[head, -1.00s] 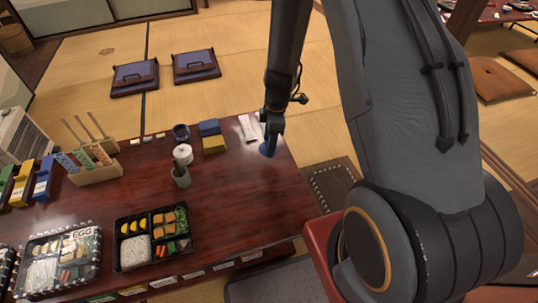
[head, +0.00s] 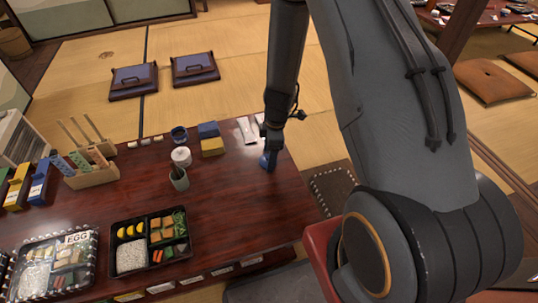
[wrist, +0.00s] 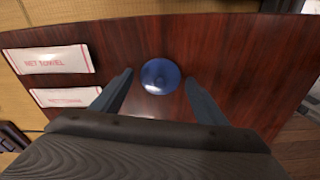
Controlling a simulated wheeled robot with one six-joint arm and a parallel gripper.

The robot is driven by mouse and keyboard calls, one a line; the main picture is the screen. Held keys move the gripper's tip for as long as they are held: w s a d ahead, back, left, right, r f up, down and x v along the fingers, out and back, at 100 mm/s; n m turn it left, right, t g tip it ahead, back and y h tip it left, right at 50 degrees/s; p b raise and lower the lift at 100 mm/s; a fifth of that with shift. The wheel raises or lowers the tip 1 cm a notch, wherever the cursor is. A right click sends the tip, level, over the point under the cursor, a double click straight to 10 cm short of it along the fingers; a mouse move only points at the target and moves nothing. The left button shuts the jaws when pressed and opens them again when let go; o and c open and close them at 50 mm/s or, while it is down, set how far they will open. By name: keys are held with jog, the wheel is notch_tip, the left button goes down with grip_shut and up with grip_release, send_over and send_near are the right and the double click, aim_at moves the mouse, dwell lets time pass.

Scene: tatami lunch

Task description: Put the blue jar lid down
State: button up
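The blue jar lid (wrist: 160,76) appears as a round disc with a small knob in the wrist view. It lies on the dark red wooden table, near the right end in the head view (head: 268,161). My gripper (wrist: 159,79) is open, with a finger on each side of the lid and a visible gap to each. In the head view my gripper (head: 269,146) points down just above the lid and hides part of it. A white jar (head: 181,157) and a dark blue cup (head: 179,134) stand to the left.
Two wet towel packets (wrist: 48,60) lie left of the lid. Blue and yellow boxes (head: 210,138) and a grey-green cup (head: 179,179) stand further left. A bento box (head: 148,242) is near the front edge. The table between bento and lid (head: 232,205) is clear.

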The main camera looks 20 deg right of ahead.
dwell(0.3)
notch_tip(320, 180, up, 12)
jog(key=d+p, duration=0.1)
jog(key=p, duration=0.2)
jog(key=s+a+r+m, duration=0.3)
jog(key=s+a+r, duration=0.1)
jog(key=r, duration=0.4)
jog(key=s+a+r+m, duration=0.2)
jog(key=s+a+r, duration=0.2)
jog(key=r, duration=0.4)
jog(key=s+a+r+m, duration=0.1)
jog(key=s+r+m, duration=0.2)
jog(key=s+r, duration=0.2)
jog(key=s+a+r+m, duration=0.2)
jog(key=s+r+m, duration=0.2)
jog(key=s, duration=0.8)
notch_tip(320, 180, up, 2)
jog(key=shift+a+r+h, duration=0.1)
jog(key=shift+a+h, duration=0.1)
jog(key=shift+h, duration=0.2)
jog(key=d+r+m+p, duration=0.3)
jog(key=d+r+p, duration=0.7)
jog(key=p, duration=1)
jog(key=shift+r+m+h+p, duration=0.3)
jog(key=shift+r+m+p, duration=0.1)
jog(key=shift+r, duration=0.55)
